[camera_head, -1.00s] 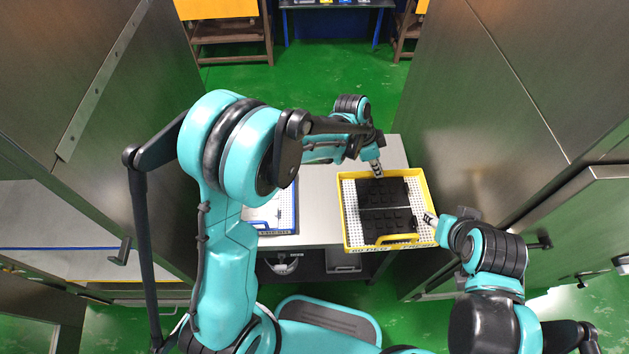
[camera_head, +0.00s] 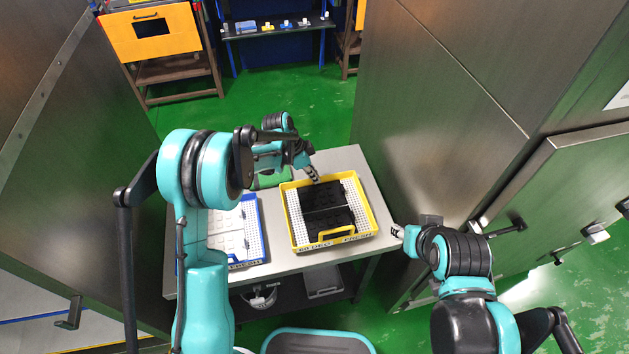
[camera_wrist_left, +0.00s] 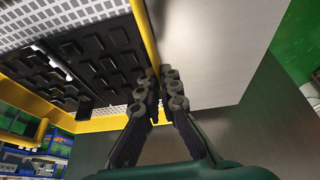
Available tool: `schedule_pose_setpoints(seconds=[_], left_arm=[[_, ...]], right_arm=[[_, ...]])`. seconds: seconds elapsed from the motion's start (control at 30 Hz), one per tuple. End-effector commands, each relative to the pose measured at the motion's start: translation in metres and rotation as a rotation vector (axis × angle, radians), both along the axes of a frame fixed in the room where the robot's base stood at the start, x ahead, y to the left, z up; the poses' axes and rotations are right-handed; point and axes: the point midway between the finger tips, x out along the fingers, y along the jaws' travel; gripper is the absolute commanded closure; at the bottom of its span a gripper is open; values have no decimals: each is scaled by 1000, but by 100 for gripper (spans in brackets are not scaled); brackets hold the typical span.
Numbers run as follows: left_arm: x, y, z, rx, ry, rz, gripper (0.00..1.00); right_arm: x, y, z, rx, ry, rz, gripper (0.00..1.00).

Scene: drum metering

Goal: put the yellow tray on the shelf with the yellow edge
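The yellow tray (camera_head: 290,230) lies on the grey table, with black studded parts on its white perforated floor and a yellow handle at its near side. My left gripper (camera_head: 314,178) is at the tray's far edge. In the left wrist view my left fingertips (camera_wrist_left: 159,80) are close together on either side of the tray's yellow rim (camera_wrist_left: 147,35) and look shut on it. My right gripper (camera_head: 396,231) is just off the tray's near right corner, apart from it; its opening is too small to read. No shelf with a yellow edge can be made out clearly.
A blue-edged tray (camera_head: 263,222) with pale parts is on the grey table (camera_head: 350,160), left of the yellow tray. Tall metal cabinets stand at the left and at the right (camera_head: 440,110). Green floor (camera_head: 270,90) is open behind the table, before a blue-framed rack (camera_head: 278,30).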

Motion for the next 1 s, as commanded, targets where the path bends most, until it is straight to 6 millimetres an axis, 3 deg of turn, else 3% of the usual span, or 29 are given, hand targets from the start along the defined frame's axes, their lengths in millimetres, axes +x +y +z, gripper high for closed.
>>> schedule_pose_setpoints(seconds=[0.1,0.47,0.57,0.87,1.0], left_arm=[[0,0,-16,-1,1,1,100],[0,-1,-19,-1,1,1,100],[0,0,-18,0,0,0,74],[0,0,-17,0,0,0,74],[0,2,-7,0,0,1,74]], right_arm=[[0,0,-9,0,0,0,60],[0,0,-11,0,0,0,60],[0,0,-9,0,0,0,60],[0,0,-9,0,0,0,60],[0,0,-3,0,0,0,60]])
